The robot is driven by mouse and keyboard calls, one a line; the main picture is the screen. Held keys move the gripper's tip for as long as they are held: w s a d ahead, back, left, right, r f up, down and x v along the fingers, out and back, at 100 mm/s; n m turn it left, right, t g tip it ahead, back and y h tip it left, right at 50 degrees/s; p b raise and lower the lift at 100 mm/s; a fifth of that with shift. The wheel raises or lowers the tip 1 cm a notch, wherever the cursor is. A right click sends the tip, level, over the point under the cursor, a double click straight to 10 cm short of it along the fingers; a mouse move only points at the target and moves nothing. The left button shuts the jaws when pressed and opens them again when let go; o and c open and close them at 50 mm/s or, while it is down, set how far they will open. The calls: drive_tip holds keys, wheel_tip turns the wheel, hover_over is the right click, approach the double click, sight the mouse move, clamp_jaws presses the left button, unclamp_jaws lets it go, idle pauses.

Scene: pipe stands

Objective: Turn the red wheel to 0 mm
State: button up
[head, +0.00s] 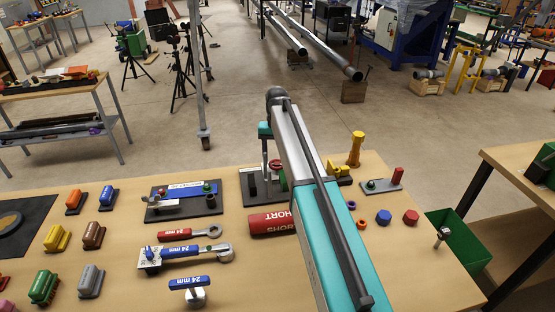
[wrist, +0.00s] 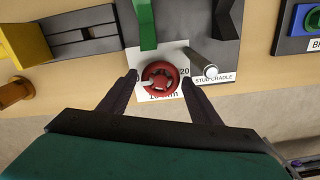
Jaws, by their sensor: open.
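The red wheel (wrist: 160,77) sits on a white scale plate (wrist: 178,55) near the centre of the wrist view. A "20" shows on the plate's right, part of a "0" on its left, and a partly covered "mm" label below. A pale mark shows on the wheel's left side. My gripper (wrist: 159,82) is open, its dark fingers on either side of the wheel. I cannot tell whether they touch it. In the head view the wheel (head: 277,165) is small and partly hidden by my arm; the fingers are not clear there.
A green upright part (wrist: 146,25) stands just beyond the wheel. A metal rod (wrist: 203,62) lies to its right by the "STUD CRADLE" label. A yellow block (wrist: 30,45) is at left. The red "SHORT" cylinder (head: 272,222) and red spanner (head: 190,234) lie on the bench nearby.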

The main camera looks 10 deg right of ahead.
sight(277, 164)
wheel_tip(277, 164, up, 13)
drive_tip(key=p, duration=0.7)
drive_tip(key=shift+r, duration=0.2)
drive_tip(key=shift+s, duration=0.1)
